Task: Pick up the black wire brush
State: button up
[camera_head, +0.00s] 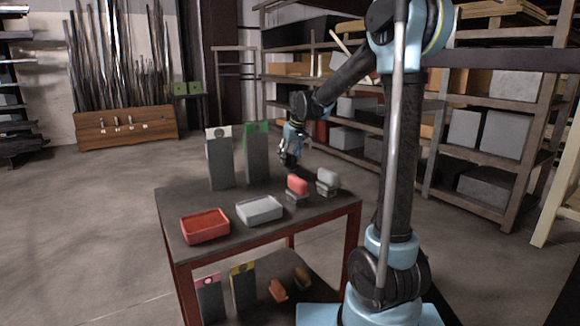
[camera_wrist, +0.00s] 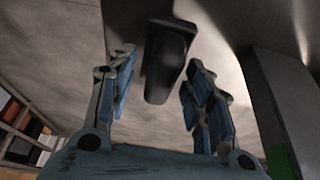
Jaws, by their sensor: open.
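My gripper (camera_wrist: 160,100) is open, with its two blue-padded fingers apart. A dark, elongated object (camera_wrist: 166,62) shows between or just beyond the fingers in the wrist view; it may be the black wire brush, but I cannot tell for sure. No contact with the fingers is clear. In the head view my gripper (camera_head: 288,159) is over the back edge of the dark-topped table (camera_head: 225,200), right of the green-topped grey panel (camera_head: 257,152). I cannot make out a black brush there.
A red tray (camera_head: 205,227) and a white tray (camera_head: 259,210) stand at the table's front. A white-topped panel (camera_head: 220,160) stands at the back. Shelving (camera_head: 470,130) lies behind.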

aim_at(289, 154)
jog(key=c, duration=1)
notch_tip(289, 154, up, 10)
